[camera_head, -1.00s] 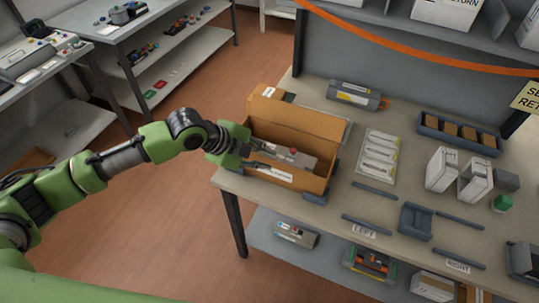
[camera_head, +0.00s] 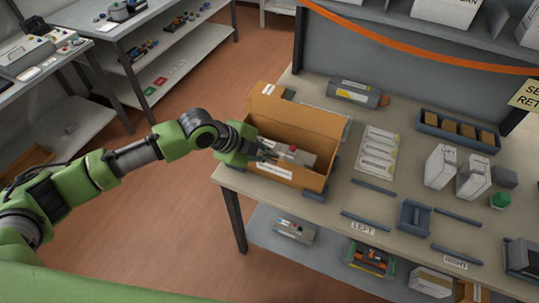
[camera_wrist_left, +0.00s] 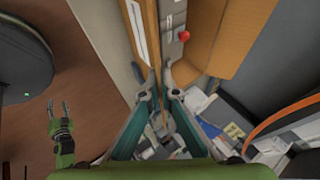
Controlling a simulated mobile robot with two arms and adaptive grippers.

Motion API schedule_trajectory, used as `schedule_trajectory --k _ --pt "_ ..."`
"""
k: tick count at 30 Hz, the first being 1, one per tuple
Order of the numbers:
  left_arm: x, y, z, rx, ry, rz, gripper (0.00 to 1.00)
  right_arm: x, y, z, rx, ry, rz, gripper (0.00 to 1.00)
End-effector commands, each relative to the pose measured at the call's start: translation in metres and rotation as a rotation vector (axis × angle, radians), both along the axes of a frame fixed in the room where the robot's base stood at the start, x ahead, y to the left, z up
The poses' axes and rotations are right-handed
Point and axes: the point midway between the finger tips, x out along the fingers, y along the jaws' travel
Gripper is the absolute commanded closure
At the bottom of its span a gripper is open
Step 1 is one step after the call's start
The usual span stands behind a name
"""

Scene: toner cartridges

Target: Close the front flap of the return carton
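The return carton (camera_head: 322,124) is an open brown box at the table's near left corner. A cartridge with a red knob lies inside, and it also shows in the left wrist view (camera_wrist_left: 173,50). The carton's front side (camera_head: 308,181) bears a white label. My left gripper (camera_head: 272,152) is at the carton's left end, by its front edge. In the left wrist view its fingers (camera_wrist_left: 157,82) are close together, one on each side of a brown cardboard edge (camera_wrist_left: 150,30); whether they press on it is unclear. My right gripper (camera_wrist_left: 59,104) shows there with its fingers apart, over the floor, empty.
A dark grey cartridge (camera_head: 357,94) lies behind the carton. A white label sheet (camera_head: 377,152), white boxes (camera_head: 440,166) and a blue tray (camera_head: 458,145) of brown blocks are to the right. The floor left of the table is clear.

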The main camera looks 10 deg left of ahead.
Motion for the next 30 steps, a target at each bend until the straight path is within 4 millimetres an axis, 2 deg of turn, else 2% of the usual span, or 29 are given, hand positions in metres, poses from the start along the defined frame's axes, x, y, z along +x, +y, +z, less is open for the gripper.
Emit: schedule_trajectory --k 12,21,30 --pt "0.014 -0.006 0.010 0.073 0.231 0.001 1.00 0.000 0.002 0.025 0.003 0.000 -0.001 0.60" --pt "0.025 -0.009 0.009 0.133 0.418 0.001 1.00 0.000 0.003 0.016 0.004 0.000 -0.001 0.60" --pt "0.031 -0.011 0.010 0.170 0.531 0.001 1.00 0.000 0.003 0.005 0.004 0.000 0.000 0.60"
